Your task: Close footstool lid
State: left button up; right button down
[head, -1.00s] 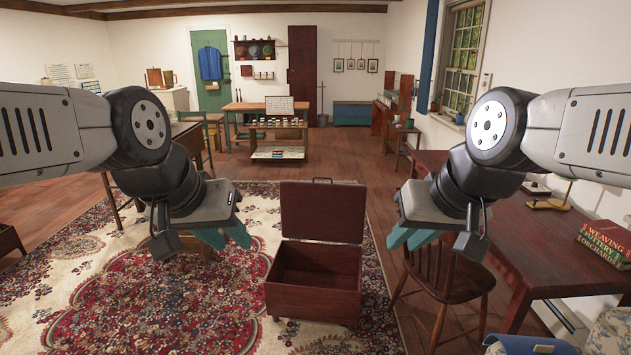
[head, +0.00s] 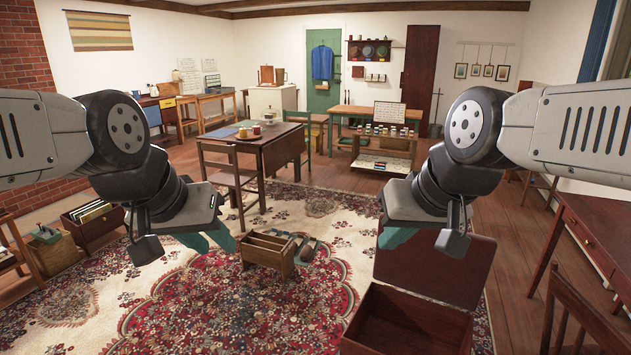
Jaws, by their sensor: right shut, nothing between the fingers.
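The footstool (head: 405,322) is a dark reddish-brown box at the lower right of the head view, partly cut off by the bottom edge. Its lid (head: 450,265) stands up open at the back of the box, and the inside looks empty. My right gripper (head: 395,237) is shut and empty, and it overlaps the upper left of the lid in the picture; I cannot tell its distance from it. My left gripper (head: 210,242) is well to the left of the footstool, over the rug in the picture. Its teal fingers show, but their gap is unclear.
A wooden divided caddy (head: 268,252) stands on the patterned rug (head: 185,285) left of the footstool. A drop-leaf table (head: 283,150) and a chair (head: 232,180) stand behind. A desk (head: 598,235) and another chair (head: 575,310) are at the right.

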aim_at(415, 266)
jog(key=i+j+u, duration=0.15)
jog(key=i+u, duration=0.15)
jog(key=i, duration=0.55)
jog(key=i+u, duration=0.35)
jog(key=i, duration=0.5)
jog(key=i+z, duration=0.4)
jog(key=i+j+z, duration=0.15)
jog(key=i+z, duration=0.25)
jog(key=i, duration=0.2)
jog(key=i+l+z, duration=0.1)
jog(key=i+z, duration=0.15)
jog(key=z, duration=0.2)
jog(key=i+z, duration=0.2)
jog(key=z, duration=0.25)
jog(key=i+z, duration=0.25)
jog(key=z, duration=0.2)
jog(key=i+j+z, duration=0.2)
jog(key=z, duration=0.2)
jog(key=i+j+z, duration=0.15)
jog(key=z, duration=0.15)
jog(key=i, duration=0.1)
